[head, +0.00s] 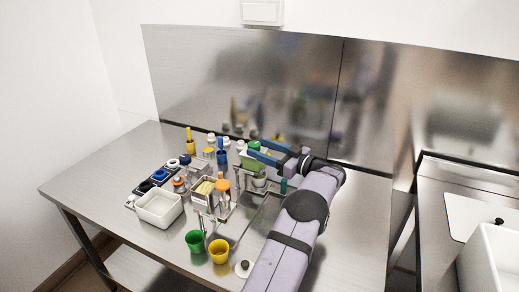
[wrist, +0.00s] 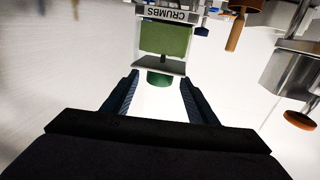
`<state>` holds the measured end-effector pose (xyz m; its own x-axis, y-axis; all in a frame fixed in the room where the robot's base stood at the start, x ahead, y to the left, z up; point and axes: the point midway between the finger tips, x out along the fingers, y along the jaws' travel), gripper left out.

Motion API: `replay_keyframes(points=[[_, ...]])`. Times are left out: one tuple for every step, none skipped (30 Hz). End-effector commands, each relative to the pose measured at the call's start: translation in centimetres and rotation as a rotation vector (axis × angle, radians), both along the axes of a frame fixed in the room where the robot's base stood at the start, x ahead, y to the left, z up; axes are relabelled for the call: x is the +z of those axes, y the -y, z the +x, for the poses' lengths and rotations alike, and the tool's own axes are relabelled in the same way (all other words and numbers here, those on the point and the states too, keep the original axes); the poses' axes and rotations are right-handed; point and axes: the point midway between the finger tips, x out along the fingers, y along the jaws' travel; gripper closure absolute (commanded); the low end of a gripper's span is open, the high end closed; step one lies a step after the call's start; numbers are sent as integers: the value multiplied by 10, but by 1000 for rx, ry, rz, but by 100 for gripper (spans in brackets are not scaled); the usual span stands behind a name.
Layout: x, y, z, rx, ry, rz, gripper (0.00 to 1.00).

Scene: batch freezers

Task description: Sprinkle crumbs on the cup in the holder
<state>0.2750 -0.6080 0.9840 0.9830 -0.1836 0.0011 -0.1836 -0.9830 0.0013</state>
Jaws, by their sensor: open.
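A crumbs container with a green body (wrist: 165,40) and a label reading CRUMBS is straight ahead in the wrist view. A darker green round part (wrist: 160,78) shows below its shelf, between the fingertips. In the head view a light green block (head: 250,159), apparently the same container, is by the fingers. My gripper (head: 251,148) is open with blue fingers at the back of the table; its fingers also show in the wrist view (wrist: 159,88). I see no grip on the container. A green cup (head: 195,240) and a yellow cup (head: 219,251) are at the front. I cannot tell which cup is in the holder.
A white tub (head: 159,210) is at the table's left front. Metal containers and an orange-topped item (head: 222,186) crowd the middle. A steel back wall (head: 300,90) rises behind the gripper. The table's far left corner (head: 90,180) is clear.

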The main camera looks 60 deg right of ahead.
Motion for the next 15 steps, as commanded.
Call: replay_keyframes(points=[[0, 0, 0, 0, 0, 0, 47], [0, 0, 0, 0, 0, 0, 47], [0, 0, 0, 0, 0, 0, 47], [0, 0, 0, 0, 0, 0, 47], [0, 0, 0, 0, 0, 0, 47], [1, 0, 0, -2, 1, 1, 47], [2, 0, 1, -3, 2, 1, 47], [4, 0, 1, -6, 4, 1, 47], [7, 0, 2, -12, 9, 2, 47], [9, 1, 2, -18, 12, 4, 47], [12, 1, 3, -25, 16, 6, 47], [16, 1, 4, -37, 22, 11, 47], [20, 2, 5, -48, 29, 14, 47], [24, 2, 5, -60, 35, 17, 47], [24, 2, 7, -80, 45, 17, 47]])
